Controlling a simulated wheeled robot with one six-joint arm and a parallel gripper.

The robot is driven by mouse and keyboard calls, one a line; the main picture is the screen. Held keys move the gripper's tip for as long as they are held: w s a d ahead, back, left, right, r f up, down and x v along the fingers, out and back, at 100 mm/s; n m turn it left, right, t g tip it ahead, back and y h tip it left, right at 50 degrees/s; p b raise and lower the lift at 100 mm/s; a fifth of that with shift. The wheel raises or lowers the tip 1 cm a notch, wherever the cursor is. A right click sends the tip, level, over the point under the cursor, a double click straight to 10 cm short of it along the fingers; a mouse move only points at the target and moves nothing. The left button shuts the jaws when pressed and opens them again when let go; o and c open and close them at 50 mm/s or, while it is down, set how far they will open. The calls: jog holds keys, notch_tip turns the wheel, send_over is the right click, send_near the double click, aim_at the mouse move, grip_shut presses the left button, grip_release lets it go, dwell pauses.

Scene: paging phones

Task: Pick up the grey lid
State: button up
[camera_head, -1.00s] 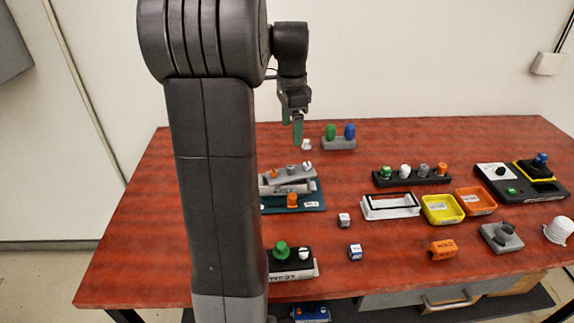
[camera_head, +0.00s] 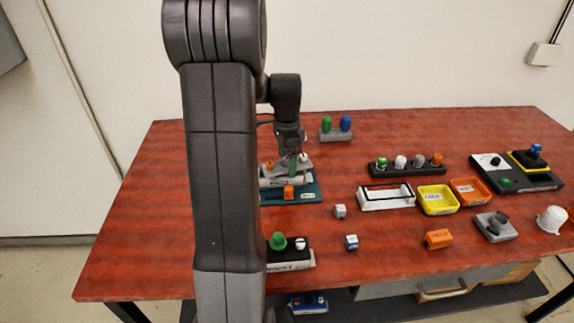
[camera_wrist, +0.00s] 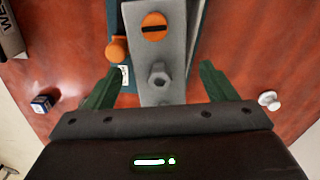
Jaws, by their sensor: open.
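The grey lid (camera_head: 280,171) is a narrow plate that lies on top of a pale, labelled body on the teal base (camera_head: 308,192), left of the table's middle. In the wrist view the lid (camera_wrist: 172,80) carries an orange slotted knob (camera_wrist: 154,27) and a grey hex nut (camera_wrist: 159,75). My gripper (camera_wrist: 157,84) is open, with one green finger on each side of the lid near the hex nut. In the head view my gripper (camera_head: 292,161) is low over the lid. I cannot tell whether the fingers touch it.
An orange knob (camera_head: 289,192) stands on the teal base close by. A white knob (camera_wrist: 268,99) is on the table right of my fingers in the wrist view. A black unit with a green knob (camera_head: 278,241) sits nearer the front. A stand with green and blue pegs (camera_head: 336,135) is behind.

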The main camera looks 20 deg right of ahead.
aim_at(279, 163)
jog(key=shift+f, duration=0.1)
jog(key=c, duration=1.2)
notch_tip(279, 163, up, 8)
jog(key=shift+r, duration=0.15)
jog(key=shift+a+r, duration=0.1)
jog(key=shift+r, duration=0.25)
jog(key=shift+w+a+m, duration=0.2)
jog(key=shift+w+m, duration=0.05)
jog(key=shift+m, duration=0.95)
jog(key=f, duration=0.3)
jog(key=a+f, duration=0.1)
jog(key=f, duration=0.3)
jog(key=w+f, duration=0.1)
jog(key=f, duration=0.3)
jog(key=shift+a, duration=0.15)
